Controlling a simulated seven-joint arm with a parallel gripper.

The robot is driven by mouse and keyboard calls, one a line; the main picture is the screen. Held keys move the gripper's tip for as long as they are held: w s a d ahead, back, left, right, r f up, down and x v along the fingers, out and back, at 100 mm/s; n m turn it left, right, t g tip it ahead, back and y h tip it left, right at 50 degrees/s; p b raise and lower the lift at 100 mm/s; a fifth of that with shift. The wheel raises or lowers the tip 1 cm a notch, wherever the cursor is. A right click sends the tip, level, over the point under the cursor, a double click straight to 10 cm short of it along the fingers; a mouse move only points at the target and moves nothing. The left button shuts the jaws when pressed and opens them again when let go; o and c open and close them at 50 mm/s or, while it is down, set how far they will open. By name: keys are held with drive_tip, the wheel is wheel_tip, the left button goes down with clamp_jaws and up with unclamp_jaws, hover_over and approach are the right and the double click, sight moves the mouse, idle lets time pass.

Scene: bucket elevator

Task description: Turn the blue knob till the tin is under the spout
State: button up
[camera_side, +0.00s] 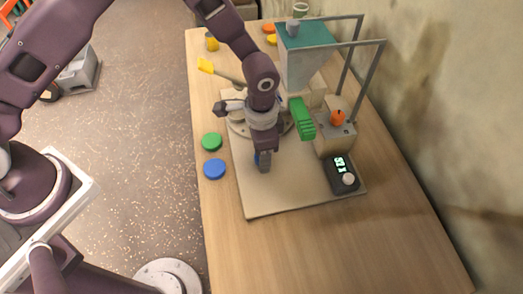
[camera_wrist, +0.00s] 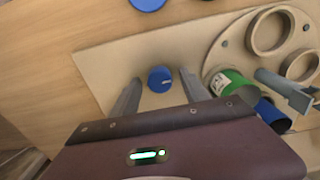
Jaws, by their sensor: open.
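The blue knob (camera_wrist: 160,79) stands on the wooden board between my gripper's fingers, with a gap on each side. My gripper (camera_wrist: 160,76) is open around it. In the side view my gripper (camera_side: 263,160) points down at the board's near left part and mostly hides the knob. A round wooden turntable (camera_wrist: 221,46) with ring-shaped holders is at the upper right of the wrist view. A green tin (camera_wrist: 228,85) and a blue tin (camera_wrist: 270,113) are by it, the blue one partly hidden by my gripper body. I cannot tell which part is the spout.
A hopper (camera_side: 300,68) on a grey frame stands behind the turntable, with a green part (camera_side: 301,118) below it. A control box (camera_side: 341,174) sits at the board's right. A green disc (camera_side: 211,141) and a blue disc (camera_side: 214,169) lie left of the board. The table's front is clear.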

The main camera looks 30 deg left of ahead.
wheel_tip(320, 180, up, 7)
drive_tip(key=shift+r, duration=0.2)
drive_tip(key=s+a+r+n+t, duration=0.1)
drive_tip(key=s+a+r+n, duration=0.1)
drive_tip(key=a+r, duration=0.55)
drive_tip(key=s+a+r+n+t, duration=0.2)
drive_tip(key=s+a+r, duration=0.15)
drive_tip(key=r, duration=0.75)
drive_tip(key=s+a+r+n+t, duration=0.1)
drive_tip(key=s+a+r+n, duration=0.1)
drive_tip(key=s, duration=0.5)
drive_tip(key=s+a+r+n+t, duration=0.1)
drive_tip(key=s+a+r+n, duration=0.2)
drive_tip(key=s, duration=0.5)
drive_tip(key=a+r, duration=0.1)
drive_tip(key=a, duration=0.1)
drive_tip(key=shift+s+a+t, duration=0.25)
drive_tip(key=shift+a+t, duration=0.05)
drive_tip(key=shift+a, duration=0.1)
